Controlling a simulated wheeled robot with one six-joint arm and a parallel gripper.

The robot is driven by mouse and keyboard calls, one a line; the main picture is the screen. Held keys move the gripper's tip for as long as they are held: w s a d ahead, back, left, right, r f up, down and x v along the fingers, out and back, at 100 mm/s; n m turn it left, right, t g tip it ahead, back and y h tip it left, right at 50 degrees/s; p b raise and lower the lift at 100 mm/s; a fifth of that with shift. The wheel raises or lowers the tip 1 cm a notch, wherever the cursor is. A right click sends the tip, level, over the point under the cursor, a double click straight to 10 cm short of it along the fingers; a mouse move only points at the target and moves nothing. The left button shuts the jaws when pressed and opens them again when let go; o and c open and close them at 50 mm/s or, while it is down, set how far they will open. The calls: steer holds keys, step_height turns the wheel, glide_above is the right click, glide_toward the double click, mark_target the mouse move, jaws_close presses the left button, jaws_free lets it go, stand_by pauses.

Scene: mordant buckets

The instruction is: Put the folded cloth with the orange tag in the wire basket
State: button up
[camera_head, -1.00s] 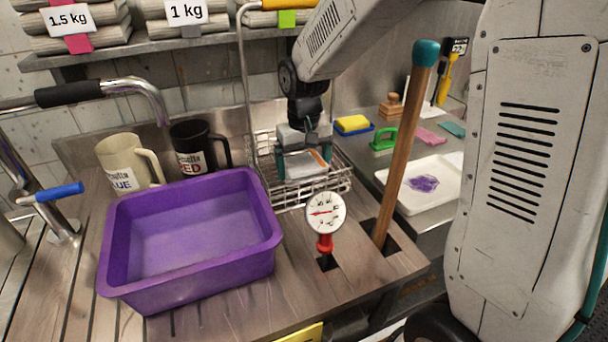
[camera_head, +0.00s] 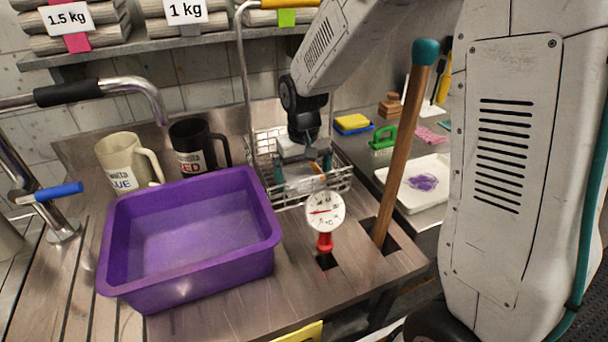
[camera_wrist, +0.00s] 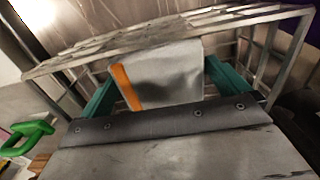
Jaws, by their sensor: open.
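The folded cloth (camera_head: 302,186) is pale grey with an orange tag. It sits inside the wire basket (camera_head: 335,181), low between the basket's walls. In the wrist view the cloth (camera_wrist: 170,72) shows its orange tag on the left side, with basket wires (camera_wrist: 250,17) around it. My gripper (camera_head: 304,176) reaches down into the basket from above. Its teal fingers (camera_wrist: 162,88) are open, one on each side of the cloth. The cloth's underside and its contact with the basket floor are hidden.
A purple tub (camera_head: 190,285) stands left of the basket. Cream (camera_head: 128,160) and black (camera_head: 192,145) mugs stand behind it. A dial thermometer (camera_head: 325,212) and a wooden pole (camera_head: 403,150) stand close in front and right.

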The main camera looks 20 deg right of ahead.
mark_target(304, 174)
step_height(304, 174, up, 12)
stand_by(0.4)
